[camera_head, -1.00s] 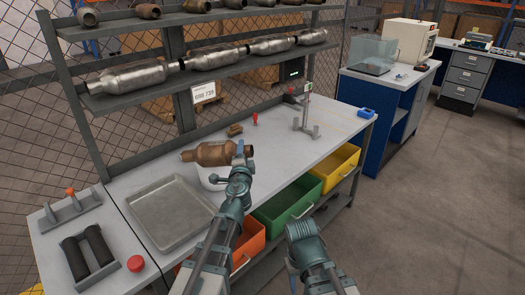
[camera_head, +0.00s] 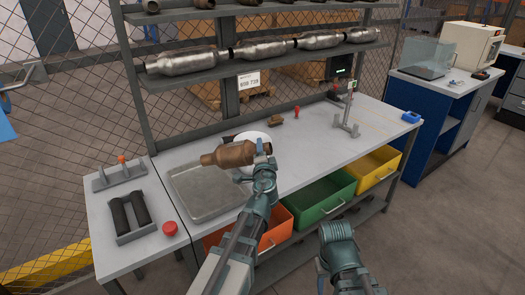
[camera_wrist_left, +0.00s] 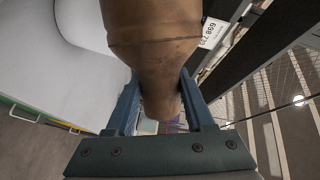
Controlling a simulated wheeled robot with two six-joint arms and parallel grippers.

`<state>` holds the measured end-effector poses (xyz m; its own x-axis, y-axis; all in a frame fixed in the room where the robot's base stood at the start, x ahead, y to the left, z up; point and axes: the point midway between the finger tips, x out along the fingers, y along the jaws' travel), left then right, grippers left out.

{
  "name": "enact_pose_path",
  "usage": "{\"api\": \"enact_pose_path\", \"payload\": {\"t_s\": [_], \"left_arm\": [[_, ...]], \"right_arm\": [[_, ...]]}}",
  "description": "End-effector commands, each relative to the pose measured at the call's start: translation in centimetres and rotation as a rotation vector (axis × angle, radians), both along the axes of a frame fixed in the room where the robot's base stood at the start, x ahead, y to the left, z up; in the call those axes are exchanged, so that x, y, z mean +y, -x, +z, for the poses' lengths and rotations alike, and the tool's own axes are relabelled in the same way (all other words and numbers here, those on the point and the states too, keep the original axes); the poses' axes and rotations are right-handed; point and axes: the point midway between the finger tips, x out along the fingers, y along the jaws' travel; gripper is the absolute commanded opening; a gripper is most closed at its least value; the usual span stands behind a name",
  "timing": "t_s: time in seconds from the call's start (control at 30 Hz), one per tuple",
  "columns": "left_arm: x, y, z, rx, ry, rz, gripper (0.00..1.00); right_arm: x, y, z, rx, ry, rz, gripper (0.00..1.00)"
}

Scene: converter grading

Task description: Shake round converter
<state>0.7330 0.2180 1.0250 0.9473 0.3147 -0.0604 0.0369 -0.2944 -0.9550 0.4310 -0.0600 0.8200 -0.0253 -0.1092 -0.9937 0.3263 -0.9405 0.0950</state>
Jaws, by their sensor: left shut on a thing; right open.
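The round converter (camera_head: 230,155), a brown rusty can with narrow necks, is held by my left gripper (camera_head: 263,146) above the bench. It covers the far right part of the grey metal tray (camera_head: 188,207) and part of a white round container (camera_head: 252,137). In the left wrist view, my left gripper (camera_wrist_left: 162,105) is shut around a neck of the converter (camera_wrist_left: 150,40), its wide body beyond the fingers. My right gripper (camera_head: 336,232) is open and empty in front of the bench, away from the converter.
Orange (camera_head: 275,235), green (camera_head: 325,196) and yellow (camera_head: 374,170) bins sit under the bench's front edge. A red button (camera_head: 170,228) and a dark two-roller rack (camera_head: 130,214) are at the left. Silver converters (camera_head: 187,62) line the shelf. A stand (camera_head: 346,120) is at the right.

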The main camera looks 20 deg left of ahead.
Motion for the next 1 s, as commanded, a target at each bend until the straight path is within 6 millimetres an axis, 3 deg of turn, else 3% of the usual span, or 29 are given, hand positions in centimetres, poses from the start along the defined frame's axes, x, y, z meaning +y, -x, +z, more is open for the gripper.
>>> {"api": "enact_pose_path", "payload": {"t_s": [0.2,0.33,0.57,0.83,1.0], "left_arm": [[0.0,0.0,2.8,0.001,-0.008,-0.002,0.00],[0.0,0.0,3.5,0.001,-0.008,-0.002,0.00],[0.0,0.0,2.8,0.001,-0.008,-0.002,0.00],[0.0,0.0,0.0,0.001,-0.008,-0.001,0.00],[0.0,0.0,-0.4,0.001,-0.008,-0.002,0.00]], "right_arm": [[0.0,0.0,2.7,0.000,0.000,0.000,0.50],[0.0,0.0,3.5,0.000,0.000,0.000,0.50],[0.0,0.0,2.8,0.000,0.000,0.000,0.50],[0.0,0.0,-0.1,0.000,0.000,0.000,0.50],[0.0,0.0,-0.4,0.000,0.000,0.000,0.50]]}}
